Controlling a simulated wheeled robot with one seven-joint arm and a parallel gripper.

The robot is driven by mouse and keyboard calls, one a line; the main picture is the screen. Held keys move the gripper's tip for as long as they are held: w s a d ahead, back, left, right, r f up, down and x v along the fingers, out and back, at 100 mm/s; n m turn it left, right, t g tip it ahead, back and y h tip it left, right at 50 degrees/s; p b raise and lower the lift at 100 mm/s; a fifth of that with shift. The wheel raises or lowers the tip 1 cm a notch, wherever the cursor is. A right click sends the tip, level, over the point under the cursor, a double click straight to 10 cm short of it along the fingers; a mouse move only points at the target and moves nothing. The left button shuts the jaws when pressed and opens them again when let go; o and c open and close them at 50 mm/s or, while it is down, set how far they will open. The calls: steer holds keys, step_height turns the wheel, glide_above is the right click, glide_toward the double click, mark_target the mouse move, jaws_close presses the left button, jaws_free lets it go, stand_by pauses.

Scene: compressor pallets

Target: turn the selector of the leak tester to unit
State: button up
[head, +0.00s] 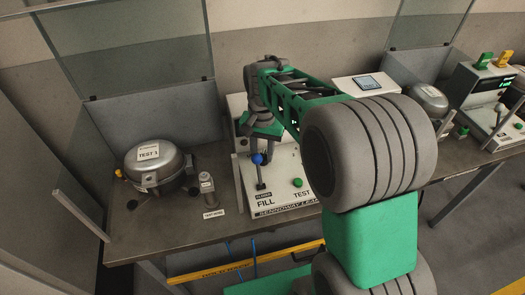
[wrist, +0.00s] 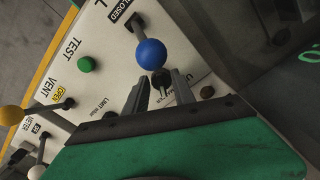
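The leak tester is a pale sloped panel (head: 285,180) on the bench, lettered FILL and TEST, with a blue-ball lever (head: 257,159) and a green button (head: 297,182). In the wrist view the panel (wrist: 103,70) also shows the blue ball (wrist: 151,54), the green button (wrist: 85,64), and a yellow-ball lever (wrist: 12,115) by VENT. My gripper (wrist: 160,78) is over the panel, just beside the blue ball, with its fingers apart. A small dark part shows between the fingers, perhaps the selector. Its setting and any contact cannot be told. In the head view my gripper (head: 262,128) is above the panel's back.
A compressor (head: 155,168) labelled TEST 1 and a hose fitting (head: 207,187) stand left of the tester. At right are a tablet (head: 367,82), another compressor (head: 428,100) and a lever machine (head: 485,85). Clear panels (head: 130,45) stand behind. Bare bench (head: 140,225) shows at front left.

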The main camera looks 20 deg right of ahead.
jaws_close()
stand_by(0.3)
steer(key=shift+r+n, duration=0.1)
steer(key=shift+n, duration=0.3)
steer(key=n+p, duration=0.1)
steer(key=n, duration=0.4)
steer(key=shift+d, duration=0.2)
steer(key=n, duration=0.6)
steer(key=shift+d, duration=0.2)
stand_by(0.4)
jaws_free()
